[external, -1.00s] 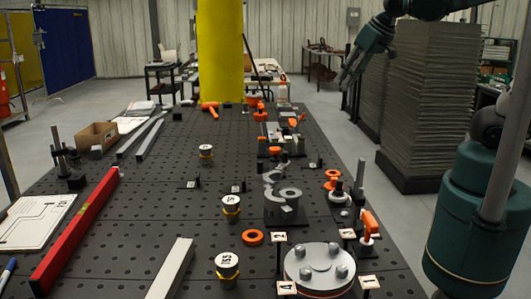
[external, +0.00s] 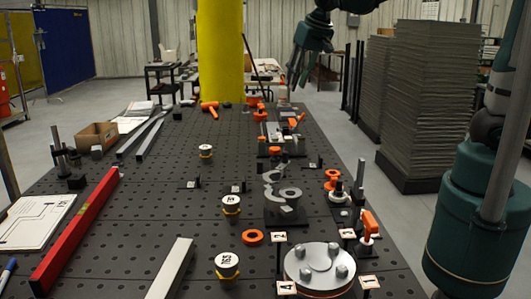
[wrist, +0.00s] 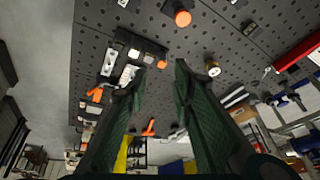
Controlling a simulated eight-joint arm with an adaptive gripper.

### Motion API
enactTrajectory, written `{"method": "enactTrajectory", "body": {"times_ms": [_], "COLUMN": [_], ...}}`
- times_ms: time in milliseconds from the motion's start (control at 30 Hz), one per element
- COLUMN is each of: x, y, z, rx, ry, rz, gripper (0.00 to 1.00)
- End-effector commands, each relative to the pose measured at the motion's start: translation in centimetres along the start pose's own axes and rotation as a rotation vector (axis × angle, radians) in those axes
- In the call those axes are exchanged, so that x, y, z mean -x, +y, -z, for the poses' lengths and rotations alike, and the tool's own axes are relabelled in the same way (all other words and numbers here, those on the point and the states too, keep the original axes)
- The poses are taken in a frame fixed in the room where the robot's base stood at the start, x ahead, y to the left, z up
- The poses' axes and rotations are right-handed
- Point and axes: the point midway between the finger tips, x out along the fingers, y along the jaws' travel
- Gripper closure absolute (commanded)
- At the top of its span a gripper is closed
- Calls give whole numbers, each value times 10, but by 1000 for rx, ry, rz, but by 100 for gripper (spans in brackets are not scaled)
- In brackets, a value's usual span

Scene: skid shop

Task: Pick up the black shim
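My gripper (external: 298,82) hangs in the air above the far right part of the perforated black table (external: 130,215). In the wrist view its two green fingers (wrist: 159,72) are spread apart with nothing between them. I cannot tell for sure which piece is the black shim.
A red beam (external: 78,228) lies along the left. Weights with yellow bands (external: 231,204) stand mid-table. A grey clamp fixture (external: 284,208) and a bolted round flange (external: 320,265) stand right of centre. A yellow column (external: 220,50) rises behind the table.

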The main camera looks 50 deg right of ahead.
Motion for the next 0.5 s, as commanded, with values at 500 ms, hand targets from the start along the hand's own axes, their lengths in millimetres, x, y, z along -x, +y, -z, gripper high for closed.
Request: {"method": "enactTrajectory", "body": {"times_ms": [500], "x": [-55], "y": [-92], "z": [23], "rx": [-97], "ry": [-31], "rz": [-58], "gripper": [75]}}
